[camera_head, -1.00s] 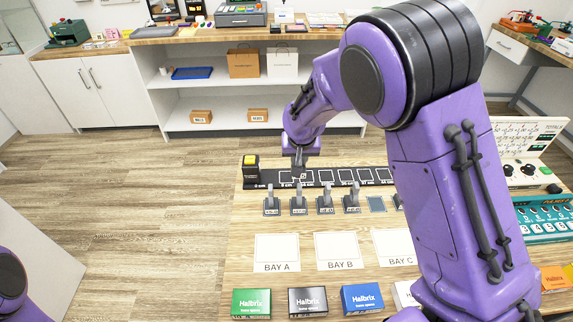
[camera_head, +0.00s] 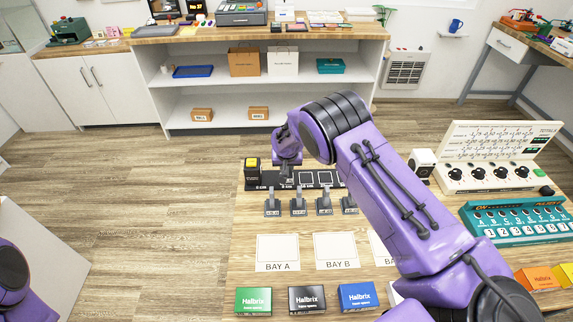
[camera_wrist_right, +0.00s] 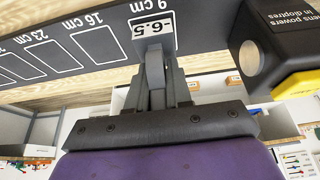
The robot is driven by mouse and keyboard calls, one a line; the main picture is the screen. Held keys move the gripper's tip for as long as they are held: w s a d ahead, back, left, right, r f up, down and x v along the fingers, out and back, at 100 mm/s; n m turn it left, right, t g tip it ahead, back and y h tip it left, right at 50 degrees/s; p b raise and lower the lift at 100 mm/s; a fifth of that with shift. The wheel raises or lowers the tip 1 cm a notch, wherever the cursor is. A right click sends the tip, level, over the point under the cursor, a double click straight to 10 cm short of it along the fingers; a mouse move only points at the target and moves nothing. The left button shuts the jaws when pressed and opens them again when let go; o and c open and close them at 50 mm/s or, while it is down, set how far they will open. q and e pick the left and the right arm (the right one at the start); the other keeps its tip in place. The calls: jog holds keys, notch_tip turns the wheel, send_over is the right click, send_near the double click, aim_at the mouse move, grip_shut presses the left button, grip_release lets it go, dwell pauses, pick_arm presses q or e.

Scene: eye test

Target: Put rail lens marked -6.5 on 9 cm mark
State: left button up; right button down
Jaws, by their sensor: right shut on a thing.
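The rail (camera_head: 325,178) is a black strip with cm marks along the far edge of the table. My right gripper (camera_wrist_right: 155,82) is shut on the upright grey part of the lens marked -6.5 (camera_wrist_right: 153,27). In the right wrist view the lens's white label lies against the rail right beside the 9 cm writing. I cannot tell whether its base rests fully on the rail. In the head view my right gripper (camera_head: 286,174) is at the rail's left part and hides the lens. My left gripper is out of view.
A black box with a yellow top (camera_head: 251,172) stands at the rail's left end, close to my right gripper; it also shows in the right wrist view (camera_wrist_right: 275,55). Several other lenses (camera_head: 298,205) stand in a row in front of the rail. Bay cards (camera_head: 278,247) lie nearer.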

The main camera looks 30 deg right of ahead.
jog(key=shift+f, duration=0.1)
jog(key=c, duration=1.4)
grip_release()
jog(key=shift+f, duration=0.1)
jog(key=shift+c, duration=0.2)
jog(key=o, duration=0.4)
jog(key=shift+r, duration=0.4)
jog(key=b+v, duration=0.1)
jog(key=v, duration=1)
jog(key=shift+r+b, duration=0.35)
jog(key=shift+s+a, duration=0.1)
jog(key=shift+s, duration=0.05)
